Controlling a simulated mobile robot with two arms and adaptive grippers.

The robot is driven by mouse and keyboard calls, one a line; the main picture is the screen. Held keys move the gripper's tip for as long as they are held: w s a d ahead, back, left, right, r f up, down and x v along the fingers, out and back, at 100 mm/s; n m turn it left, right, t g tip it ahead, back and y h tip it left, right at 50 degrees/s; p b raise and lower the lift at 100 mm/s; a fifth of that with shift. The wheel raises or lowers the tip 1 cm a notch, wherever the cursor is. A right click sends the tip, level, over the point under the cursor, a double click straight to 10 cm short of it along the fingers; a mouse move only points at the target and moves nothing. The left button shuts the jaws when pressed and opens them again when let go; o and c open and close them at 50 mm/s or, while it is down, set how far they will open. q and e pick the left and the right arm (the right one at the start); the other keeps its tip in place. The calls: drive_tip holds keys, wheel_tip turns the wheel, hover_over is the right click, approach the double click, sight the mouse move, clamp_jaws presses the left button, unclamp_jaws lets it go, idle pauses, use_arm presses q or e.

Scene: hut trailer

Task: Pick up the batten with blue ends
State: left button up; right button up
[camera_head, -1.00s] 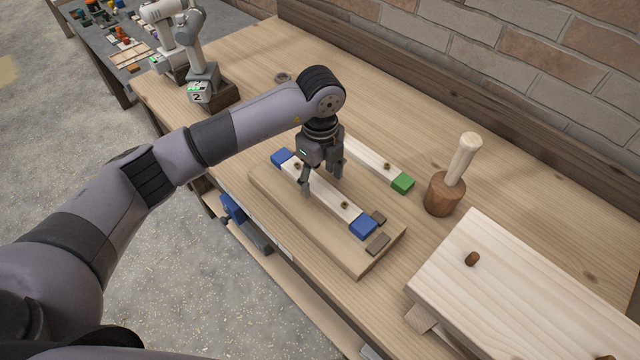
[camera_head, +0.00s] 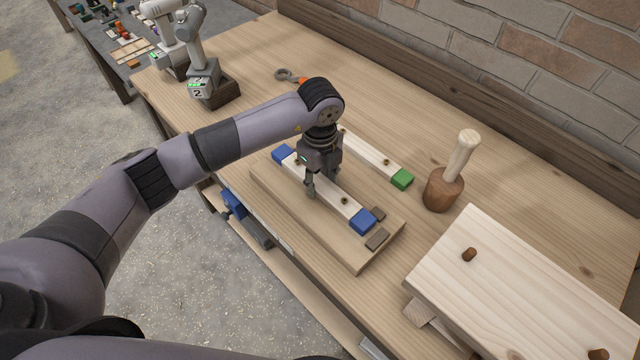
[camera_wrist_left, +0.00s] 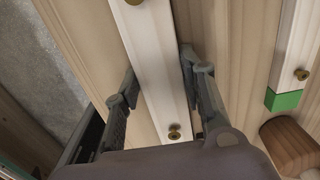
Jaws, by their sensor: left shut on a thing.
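The batten with blue ends (camera_head: 332,200) is a pale strip with a blue block at each end and brass-coloured knobs on top. It lies on a wooden board (camera_head: 290,205) on the bench. My left gripper (camera_head: 322,190) is down over its middle, with one finger on each long side. In the left wrist view the fingers (camera_wrist_left: 160,75) flank the white batten (camera_wrist_left: 150,50), shut on it. The batten appears to rest on the board still. My right gripper is out of view.
A similar batten with a green end (camera_head: 375,158) lies just behind. A wooden mallet (camera_head: 445,185) stands to its right. A thick pale plank with brown pegs (camera_head: 520,285) fills the right front. Two small robot arms (camera_head: 205,75) stand at the far left.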

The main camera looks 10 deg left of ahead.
use_arm(q)
drive_tip(key=c, duration=0.5)
drive_tip(key=shift+o, duration=0.2)
drive_tip(key=shift+r, duration=0.1)
